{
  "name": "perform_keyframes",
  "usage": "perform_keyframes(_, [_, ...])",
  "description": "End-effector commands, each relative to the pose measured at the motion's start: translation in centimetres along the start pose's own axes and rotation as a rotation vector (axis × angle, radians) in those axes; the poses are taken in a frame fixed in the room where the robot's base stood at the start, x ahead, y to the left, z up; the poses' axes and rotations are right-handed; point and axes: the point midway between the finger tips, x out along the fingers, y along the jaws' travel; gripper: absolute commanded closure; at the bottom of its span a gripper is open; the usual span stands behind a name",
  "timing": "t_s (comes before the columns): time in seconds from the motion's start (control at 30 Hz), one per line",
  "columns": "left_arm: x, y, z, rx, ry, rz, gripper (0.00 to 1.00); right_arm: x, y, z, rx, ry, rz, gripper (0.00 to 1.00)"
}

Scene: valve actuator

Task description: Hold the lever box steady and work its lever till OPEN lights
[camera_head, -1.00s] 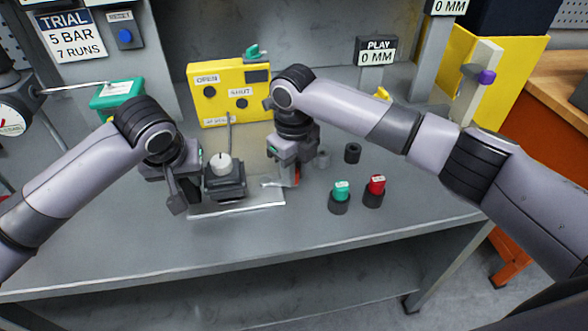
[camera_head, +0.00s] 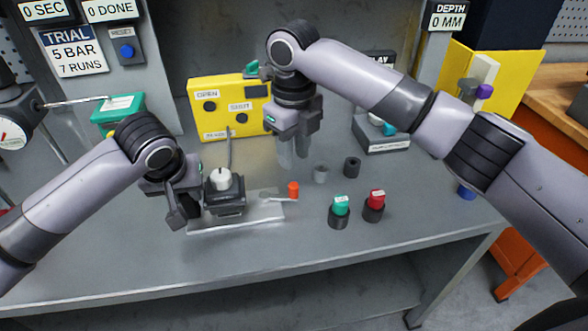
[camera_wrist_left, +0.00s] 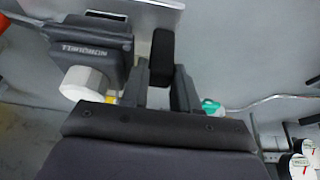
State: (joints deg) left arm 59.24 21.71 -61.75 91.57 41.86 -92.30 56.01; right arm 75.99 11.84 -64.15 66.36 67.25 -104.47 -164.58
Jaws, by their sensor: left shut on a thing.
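The lever box (camera_head: 224,200) is a dark grey block with a white knob on top, on a pale plate (camera_head: 236,221). It also shows in the left wrist view (camera_wrist_left: 95,50). A short lever with an orange end (camera_head: 293,189) sticks out to its right. My left gripper (camera_head: 176,205) is at the box's left side, shut on a dark upright piece (camera_wrist_left: 162,58) beside the box. My right gripper (camera_head: 297,148) hangs above and behind the orange end, apart from it, fingers open and empty. The OPEN (camera_head: 209,94) and SHUT (camera_head: 240,106) lamps look dark.
The yellow panel (camera_head: 225,85) stands behind the box. Green (camera_head: 340,205) and red (camera_head: 376,198) capped pieces sit in dark holders at right. Two small cylinders (camera_head: 352,167) stand near them. A green box (camera_head: 118,108) is at the back left. The front bench strip is clear.

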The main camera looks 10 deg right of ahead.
Motion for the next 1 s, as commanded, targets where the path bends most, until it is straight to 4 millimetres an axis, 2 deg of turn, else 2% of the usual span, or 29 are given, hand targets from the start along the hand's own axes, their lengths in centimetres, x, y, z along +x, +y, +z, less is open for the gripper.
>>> perform_keyframes(0.1, [0.5, -0.1, 0.6, 0.001, -0.016, -0.005, 1.0, -1.7, 0.0, 0.0, 0.0, -0.002, 0.0, 0.67])
perform_keyframes(0.3, [0.5, -0.1, 0.6, 0.001, -0.016, -0.005, 1.0, -2.7, 0.0, 0.0, 0.0, 0.0, 0.0, 0.67])
perform_keyframes(0.73, [0.5, -0.1, 0.6, 0.001, -0.016, -0.005, 1.0, -2.7, 0.0, 0.0, 0.0, 0.0, 0.0, 0.67])
perform_keyframes(0.8, [0.5, -0.1, 0.6, 0.001, -0.016, -0.005, 1.0, -2.7, 0.0, 0.0, 0.001, -0.001, -0.001, 0.53])
perform_keyframes(1.0, [0.5, -0.1, 0.6, 0.002, -0.016, -0.006, 1.0, -2.2, -1.2, -0.1, 0.025, -0.063, -0.033, 0.53])
